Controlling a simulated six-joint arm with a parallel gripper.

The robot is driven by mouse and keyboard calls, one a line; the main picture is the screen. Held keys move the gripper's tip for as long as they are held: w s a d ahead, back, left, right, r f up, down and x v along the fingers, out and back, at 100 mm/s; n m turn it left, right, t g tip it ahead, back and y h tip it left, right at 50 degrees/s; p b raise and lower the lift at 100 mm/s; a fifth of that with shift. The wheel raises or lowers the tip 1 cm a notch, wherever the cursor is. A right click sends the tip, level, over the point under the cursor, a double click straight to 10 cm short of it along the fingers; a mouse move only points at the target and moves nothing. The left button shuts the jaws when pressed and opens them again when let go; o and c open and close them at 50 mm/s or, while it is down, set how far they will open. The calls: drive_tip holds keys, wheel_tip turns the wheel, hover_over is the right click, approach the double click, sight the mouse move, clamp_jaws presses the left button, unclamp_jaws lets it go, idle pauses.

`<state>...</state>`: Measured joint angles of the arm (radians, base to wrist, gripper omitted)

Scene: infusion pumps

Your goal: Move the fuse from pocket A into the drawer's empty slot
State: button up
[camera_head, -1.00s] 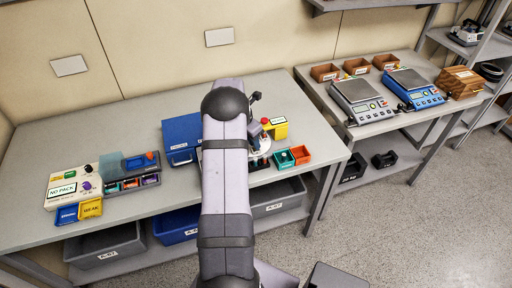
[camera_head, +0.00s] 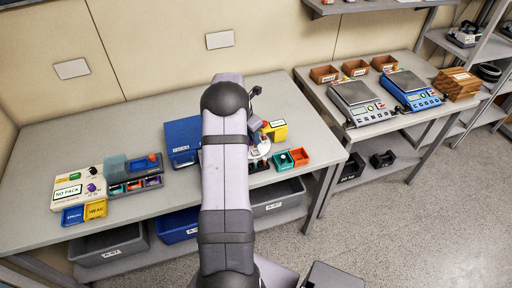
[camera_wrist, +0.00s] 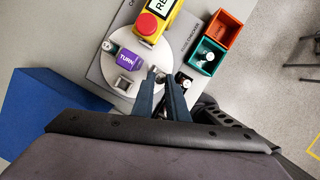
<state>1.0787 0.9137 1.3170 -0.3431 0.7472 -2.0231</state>
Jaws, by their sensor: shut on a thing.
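My gripper (camera_wrist: 163,82) points down over a round white turntable (camera_wrist: 180,39). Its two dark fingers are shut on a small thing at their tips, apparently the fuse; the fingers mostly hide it. I cannot tell whether it is still seated in a pocket. A metallic holder (camera_wrist: 129,59) and a purple block marked TURN (camera_wrist: 127,80) are on the turntable left of the fingertips. A pocket letter A is not readable. In the head view my arm covers the gripper. The open drawer (camera_head: 134,184) with several coloured compartments is at the left; its empty slot cannot be made out.
A yellow box with a red button (camera_wrist: 146,24) stands beyond the fingers. A teal bin (camera_wrist: 204,66) and an orange bin (camera_wrist: 222,29) are to the right. A blue box (camera_head: 183,140) stands left of my arm.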

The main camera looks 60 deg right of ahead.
wheel_tip(320, 180, up, 3)
drive_tip(key=shift+f+p, duration=0.1)
drive_tip(key=shift+p, duration=0.95)
drive_tip(key=w+a+r+n+b, duration=0.25)
drive_tip(key=w+a, duration=0.25)
drive_tip(key=w, duration=0.6)
drive_tip(key=s+a+f+m, duration=0.2)
drive_tip(key=s+a, duration=0.1)
drive_tip(key=a, duration=0.6)
drive_tip(key=shift+s+f+b, duration=0.15)
drive_tip(key=shift+s+b, duration=0.05)
drive_tip(key=shift+b, duration=0.1)
drive_tip(key=shift+f+m, duration=0.1)
drive_tip(key=shift+m, duration=0.15)
